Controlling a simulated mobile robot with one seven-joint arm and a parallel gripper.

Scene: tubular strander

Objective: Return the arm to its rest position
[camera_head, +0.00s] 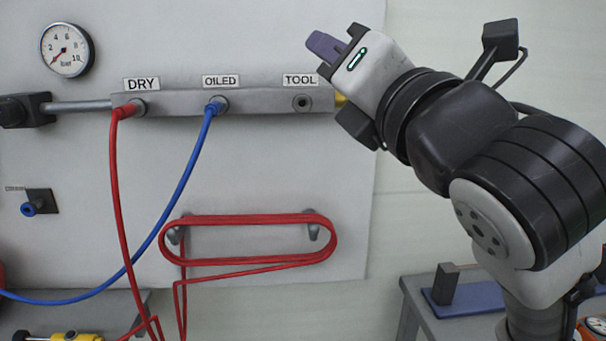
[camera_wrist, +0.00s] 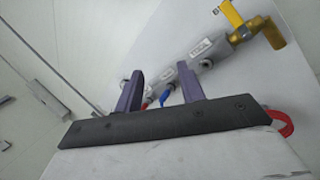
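My arm is raised at the right of the head view and bent toward the wall panel. My gripper (camera_head: 326,46) is in front of the manifold's right end, above the TOOL label. In the wrist view its two purple fingers stand apart with a clear gap between them (camera_wrist: 160,84), and nothing is held. Behind that gap, the manifold and the red and blue hose ends show at a distance. I cannot tell the exact distance from gripper to panel.
The manifold (camera_head: 180,101) has a red hose (camera_head: 115,190) at DRY, a blue hose (camera_head: 190,165) at OILED and an empty TOOL port (camera_head: 302,102). A yellow valve (camera_wrist: 262,35) sits at its end. Coiled red hose hangs on pegs (camera_head: 313,231). A blue tray (camera_head: 475,298) lies lower right.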

